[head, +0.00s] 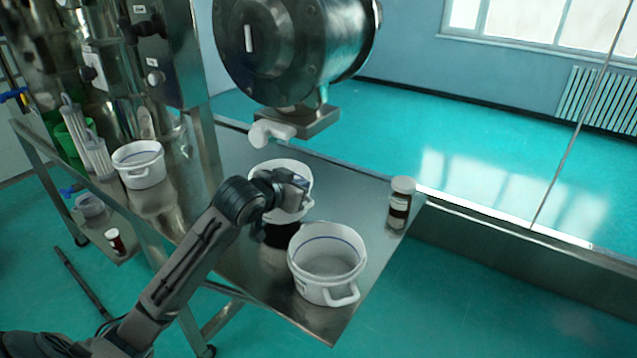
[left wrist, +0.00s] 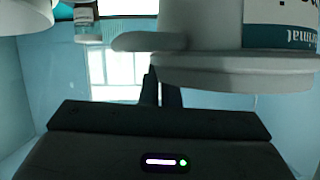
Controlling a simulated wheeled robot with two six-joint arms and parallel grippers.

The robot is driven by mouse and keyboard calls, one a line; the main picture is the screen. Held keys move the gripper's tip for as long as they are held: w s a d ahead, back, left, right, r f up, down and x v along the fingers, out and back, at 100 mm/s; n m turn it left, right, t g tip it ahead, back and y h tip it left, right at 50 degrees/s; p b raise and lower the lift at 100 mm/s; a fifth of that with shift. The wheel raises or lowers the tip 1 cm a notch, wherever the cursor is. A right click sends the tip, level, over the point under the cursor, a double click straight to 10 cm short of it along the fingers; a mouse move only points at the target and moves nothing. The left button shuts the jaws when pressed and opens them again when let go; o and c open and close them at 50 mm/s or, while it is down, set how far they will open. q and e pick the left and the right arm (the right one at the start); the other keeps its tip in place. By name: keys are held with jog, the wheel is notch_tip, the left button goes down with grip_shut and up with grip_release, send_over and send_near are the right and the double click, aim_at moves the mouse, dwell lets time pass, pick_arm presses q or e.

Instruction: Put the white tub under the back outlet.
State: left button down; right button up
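My left gripper (head: 290,188) is shut on the white tub (head: 262,174) near its rim and handle. The tub looks upright and appears raised off the steel table, with a dark patch below it. In the head view it is just below a white elbow outlet (head: 270,132) under the steel drum; whether it is directly under the opening I cannot tell. In the left wrist view, which looks upside down, the tub (left wrist: 235,70) fills the upper right, its handle pointing left. The fingers (left wrist: 163,85) meet it by the rim; the tips are partly hidden. My right gripper is not in view.
A second white tub (head: 327,262) stands at the table's front corner. A brown jar with a white lid (head: 400,203) stands at the right edge. A third tub (head: 140,165) is at left beside clear cylinders (head: 97,155). The steel drum (head: 290,50) hangs low overhead.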

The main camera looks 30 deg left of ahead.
pick_arm(q)
jog(key=d+f+p+x, duration=0.1)
jog(key=p+x, duration=0.2)
jog(key=x, duration=0.5)
jog(key=shift+s, duration=0.25)
jog(key=shift+f, duration=0.2)
jog(key=c, duration=1.8)
grip_release()
jog(key=shift+c, duration=0.2)
jog(key=shift+o, duration=0.8)
jog(key=shift+r, duration=0.1)
